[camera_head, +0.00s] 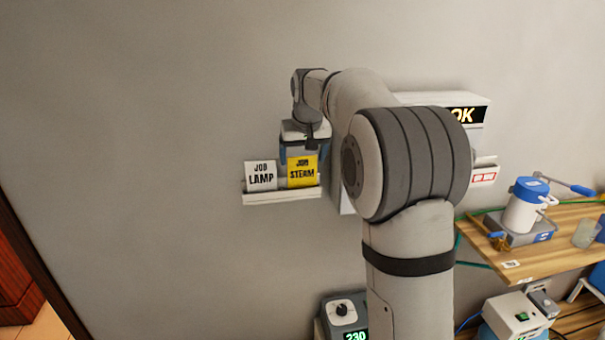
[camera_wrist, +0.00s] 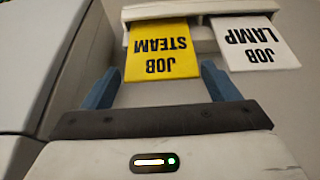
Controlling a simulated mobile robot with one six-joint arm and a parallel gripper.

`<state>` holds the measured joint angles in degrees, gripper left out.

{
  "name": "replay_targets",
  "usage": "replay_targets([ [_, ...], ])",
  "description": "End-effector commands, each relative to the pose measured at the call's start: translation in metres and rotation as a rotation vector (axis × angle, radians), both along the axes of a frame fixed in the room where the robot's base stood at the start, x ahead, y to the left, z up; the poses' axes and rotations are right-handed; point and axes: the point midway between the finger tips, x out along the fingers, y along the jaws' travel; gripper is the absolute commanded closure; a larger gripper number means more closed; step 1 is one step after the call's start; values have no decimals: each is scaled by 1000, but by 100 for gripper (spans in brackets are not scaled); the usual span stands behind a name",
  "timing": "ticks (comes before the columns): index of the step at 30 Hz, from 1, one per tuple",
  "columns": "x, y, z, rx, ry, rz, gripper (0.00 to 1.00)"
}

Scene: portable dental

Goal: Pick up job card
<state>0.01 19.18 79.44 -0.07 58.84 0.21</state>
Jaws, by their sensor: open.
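Two job cards stand side by side in a white wall rack (camera_head: 282,197). The yellow card reads "JOB STEAM" (camera_head: 302,171) and the white card reads "JOB LAMP" (camera_head: 261,176). In the wrist view the yellow card (camera_wrist: 161,51) lies ahead, between the lines of the two blue fingers, and the white card (camera_wrist: 254,43) is to its right. My gripper (camera_wrist: 162,86) is open and empty, with its fingers spread on either side of the yellow card's free edge. In the head view my gripper (camera_head: 302,150) is at the rack, by the yellow card; whether it touches is unclear.
A white wall box marked "OK" (camera_head: 478,115) stands right of the rack, partly behind my arm. A pale box edge fills the wrist view's left side (camera_wrist: 40,60). A wooden shelf (camera_head: 545,245) holds a blue-lidded white pot (camera_head: 526,208). Wall left of the rack is bare.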

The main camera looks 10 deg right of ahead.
Motion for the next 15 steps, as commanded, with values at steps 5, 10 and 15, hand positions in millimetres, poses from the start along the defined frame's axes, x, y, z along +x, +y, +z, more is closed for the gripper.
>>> replay_targets([
  [5, 9, 2, -23, 0, 3, 1, 18],
  [10, 12, 2, -31, 0, 1, 1, 18],
  [15, 12, 2, -31, 0, 0, 1, 19],
])
